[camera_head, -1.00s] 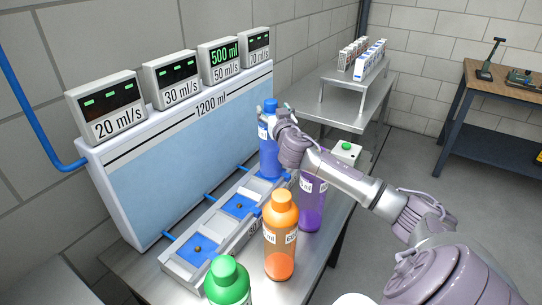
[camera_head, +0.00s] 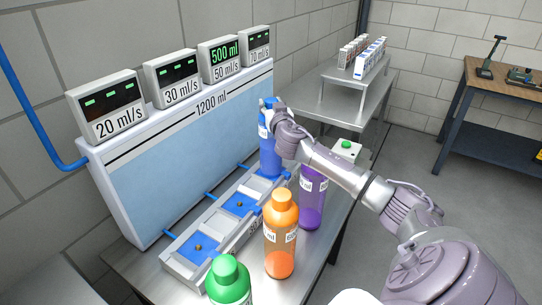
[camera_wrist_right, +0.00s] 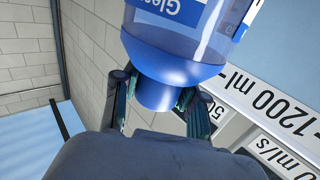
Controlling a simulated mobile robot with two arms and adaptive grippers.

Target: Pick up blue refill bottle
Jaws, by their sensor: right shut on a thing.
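The blue refill bottle (camera_head: 269,158) stands upright at the far end of the row of blue pads, in front of the light-blue tank. My right gripper (camera_head: 270,106) is at its top, with the arm reaching in from the right. In the right wrist view the right gripper (camera_wrist_right: 160,97) has a finger on each side of the blue cap of the bottle (camera_wrist_right: 185,40) and is shut on it. My left gripper is not in view.
A purple bottle (camera_head: 312,197), an orange bottle (camera_head: 280,235) and a green bottle (camera_head: 228,282) stand along the table's right side. The tank (camera_head: 185,152) with several displays stands behind. A white box with a green button (camera_head: 346,147) is right of the blue bottle.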

